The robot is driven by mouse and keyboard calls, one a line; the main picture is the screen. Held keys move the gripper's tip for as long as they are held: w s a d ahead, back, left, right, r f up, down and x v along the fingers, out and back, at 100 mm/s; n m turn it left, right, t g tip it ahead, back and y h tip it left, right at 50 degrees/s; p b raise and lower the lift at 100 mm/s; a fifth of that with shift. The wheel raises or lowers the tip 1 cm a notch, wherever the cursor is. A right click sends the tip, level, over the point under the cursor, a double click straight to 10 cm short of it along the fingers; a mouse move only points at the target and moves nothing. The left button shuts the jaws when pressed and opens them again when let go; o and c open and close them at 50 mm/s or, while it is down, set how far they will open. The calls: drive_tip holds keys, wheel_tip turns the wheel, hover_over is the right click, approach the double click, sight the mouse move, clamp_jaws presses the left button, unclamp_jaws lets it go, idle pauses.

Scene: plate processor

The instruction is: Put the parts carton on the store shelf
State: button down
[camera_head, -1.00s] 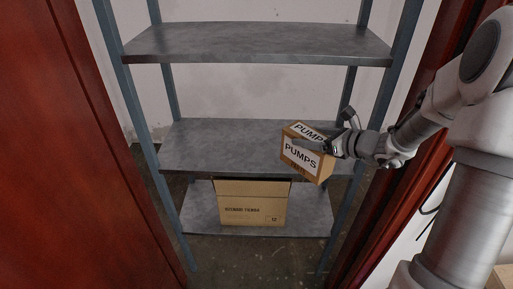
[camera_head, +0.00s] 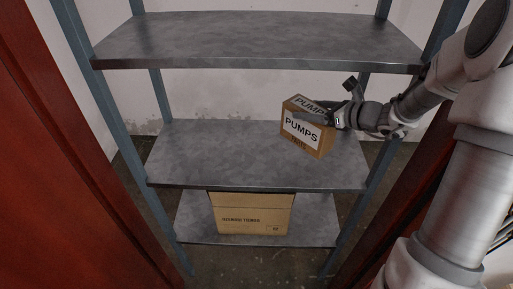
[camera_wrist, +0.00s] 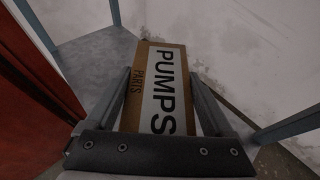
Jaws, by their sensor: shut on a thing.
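The parts carton (camera_head: 302,133) is a small brown box with white PUMPS labels and the word PARTS. My gripper (camera_head: 330,117) is shut on it from the right side. The carton also fills the middle of the wrist view (camera_wrist: 158,88), between the two fingers (camera_wrist: 160,100). In the head view the carton shows in front of the right part of the store shelf's middle board (camera_head: 215,150), slightly tilted. I cannot tell whether it is above the board or short of its edge. The visible part of the middle board is bare.
A larger brown carton (camera_head: 250,213) sits on the bottom board. The top board (camera_head: 250,40) is empty and overhangs the middle one. Blue-grey posts (camera_head: 135,150) stand at the corners. Red door panels (camera_head: 50,170) flank the opening left and right.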

sight(330, 141)
drive_tip(key=shift+w, duration=0.25)
drive_tip(key=shift+w+f, duration=0.1)
drive_tip(key=shift+f, duration=0.1)
wheel_tip(330, 141, down, 9)
drive_tip(key=shift+f+b, duration=0.2)
drive_tip(key=shift+b, duration=0.4)
drive_tip(key=shift+f, duration=0.1)
unclamp_jaws()
drive_tip(key=shift+f, duration=0.1)
drive_tip(key=shift+d+r, duration=0.15)
drive_tip(key=shift+r, duration=0.1)
drive_tip(key=v, duration=0.7)
drive_tip(key=shift+s, duration=0.25)
